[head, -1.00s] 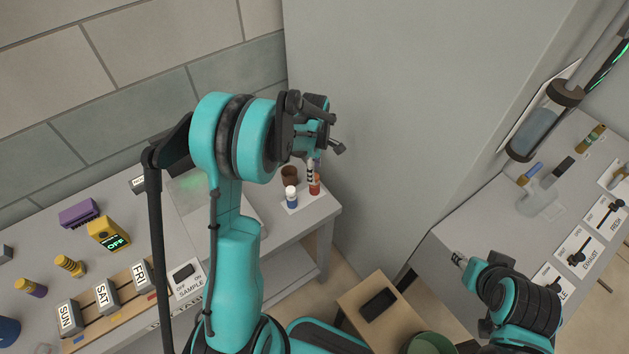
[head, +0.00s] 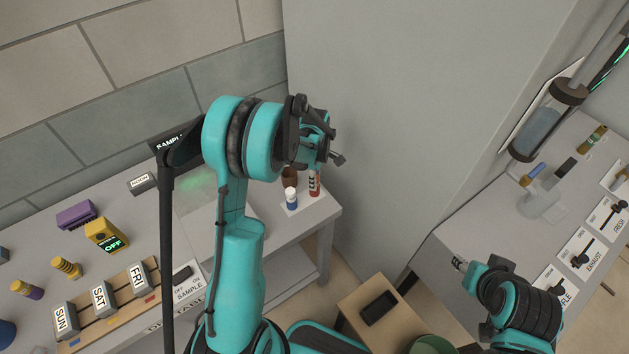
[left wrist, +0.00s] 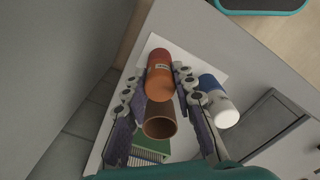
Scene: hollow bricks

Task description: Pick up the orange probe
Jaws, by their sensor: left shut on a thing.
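The orange probe (left wrist: 160,72), a short cylinder with a darker red end, is between the two fingers of my left gripper (left wrist: 163,80) in the left wrist view. The fingers are shut on it. In the head view the probe (head: 314,186) shows below my left gripper (head: 316,165), over the white card near the corner of the left table. I cannot tell whether it touches the card. My right gripper (head: 459,263) is at lower right, far from the probe; its jaws are too small to read.
A brown cup (left wrist: 160,121) and a blue and white bottle (left wrist: 217,100) stand close beside the probe. A grey wall panel (head: 380,120) rises just right of the table (head: 325,212). A small wooden stand (head: 352,318) with a dark object is below.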

